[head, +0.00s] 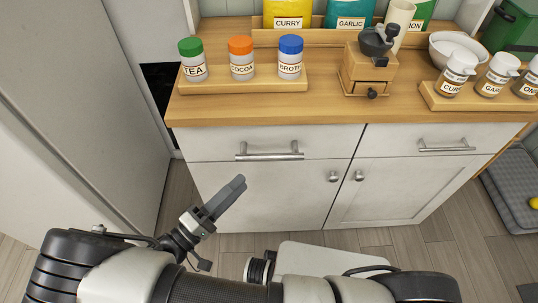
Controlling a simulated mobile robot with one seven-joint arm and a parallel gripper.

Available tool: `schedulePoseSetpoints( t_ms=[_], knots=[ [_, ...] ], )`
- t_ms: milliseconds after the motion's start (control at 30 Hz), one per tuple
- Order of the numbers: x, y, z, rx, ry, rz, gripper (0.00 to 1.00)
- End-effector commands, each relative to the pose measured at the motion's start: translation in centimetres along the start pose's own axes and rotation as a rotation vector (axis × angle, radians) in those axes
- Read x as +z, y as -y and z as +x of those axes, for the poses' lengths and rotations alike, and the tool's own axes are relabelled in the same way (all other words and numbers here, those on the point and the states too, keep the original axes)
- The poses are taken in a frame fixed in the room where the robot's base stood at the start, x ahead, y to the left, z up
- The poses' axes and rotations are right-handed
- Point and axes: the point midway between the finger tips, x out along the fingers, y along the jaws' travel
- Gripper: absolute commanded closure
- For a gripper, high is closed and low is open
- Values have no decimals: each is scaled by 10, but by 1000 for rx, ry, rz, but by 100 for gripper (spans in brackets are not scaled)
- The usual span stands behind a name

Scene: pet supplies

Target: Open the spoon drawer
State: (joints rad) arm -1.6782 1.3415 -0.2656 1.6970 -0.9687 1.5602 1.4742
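The white cabinet under the wooden counter has two drawers, both shut flush. The left drawer (215,147) has a horizontal metal bar handle (270,152). The right drawer (400,136) has a similar bar handle (446,146). No spoon label or drawer contents show, so I cannot tell which one is the spoon drawer. My gripper (238,186) is in front of the cabinet's left side, lower in the picture than the left handle and apart from it. Its grey fingers overlap in this view, and nothing shows between them.
Tea, cocoa and broth jars stand on a wooden tray (245,87). A coffee grinder (368,70), a bowl (455,45) and spice shakers (490,75) share the counter. Round knobs (333,176) mark the lower doors. A grey panel (85,75) stands left. A pet bed (520,185) lies right.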

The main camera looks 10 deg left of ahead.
Motion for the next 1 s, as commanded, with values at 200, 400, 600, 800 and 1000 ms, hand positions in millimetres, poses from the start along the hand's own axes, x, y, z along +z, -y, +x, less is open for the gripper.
schedulePoseSetpoints(
  t_ms=[200, 400, 600, 800, 1000],
  knots=[
    [1, 0, 50, 2, 4, -1, 65],
    [1, 0, 90, 1, 3, 0, 65],
    [0, 0, 115, -1, 2, 0, 65],
    [0, 0, 124, -1, 1, 0, 65],
    [0, 0, 124, -1, 1, 0, 65]
  ],
)
